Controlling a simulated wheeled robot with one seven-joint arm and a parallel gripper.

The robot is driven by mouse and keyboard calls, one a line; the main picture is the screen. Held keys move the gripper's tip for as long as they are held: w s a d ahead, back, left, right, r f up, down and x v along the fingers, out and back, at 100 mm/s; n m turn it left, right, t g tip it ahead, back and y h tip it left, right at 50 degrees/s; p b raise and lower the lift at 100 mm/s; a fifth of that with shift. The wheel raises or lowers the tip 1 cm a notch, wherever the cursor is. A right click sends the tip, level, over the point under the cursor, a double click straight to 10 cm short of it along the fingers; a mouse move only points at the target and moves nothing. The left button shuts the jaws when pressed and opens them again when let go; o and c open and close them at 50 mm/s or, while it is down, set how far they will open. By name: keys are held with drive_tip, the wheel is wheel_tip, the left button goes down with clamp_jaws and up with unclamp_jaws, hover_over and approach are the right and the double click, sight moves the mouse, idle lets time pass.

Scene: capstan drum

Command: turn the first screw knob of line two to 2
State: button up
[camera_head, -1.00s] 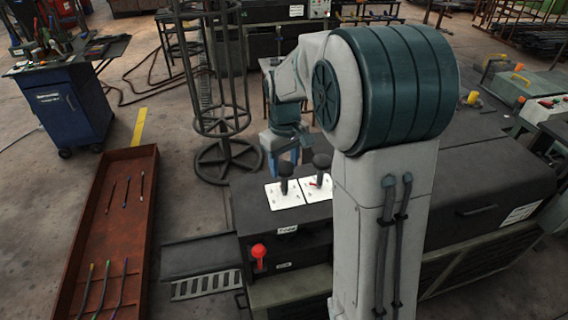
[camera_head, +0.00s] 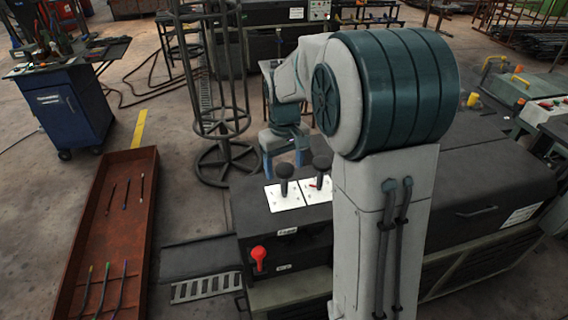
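Two dark knobs stand on white plates on top of the dark machine (camera_head: 262,218): a left knob (camera_head: 284,178) and a right knob (camera_head: 321,165). A small red mark shows by the right knob. The plate markings are too small to read, and I cannot tell which knob belongs to line two. My gripper (camera_head: 284,170) is behind and above the left knob, pointing down, with blue finger parts showing. Its fingertips are partly hidden by the knobs, and I cannot tell whether it touches one. Much of the machine top is hidden behind my arm.
A red handle (camera_head: 258,257) sticks out of the machine's front. A rust-coloured tray (camera_head: 146,205) with several thin rods lies on the floor at left. A blue tool cart (camera_head: 68,112) stands at far left. A round wire stand (camera_head: 222,125) is behind my gripper.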

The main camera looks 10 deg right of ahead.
wheel_tip(320, 180, up, 14)
drive_tip(key=shift+b, duration=0.45)
drive_tip(key=shift+s+f, duration=0.1)
idle(0.3)
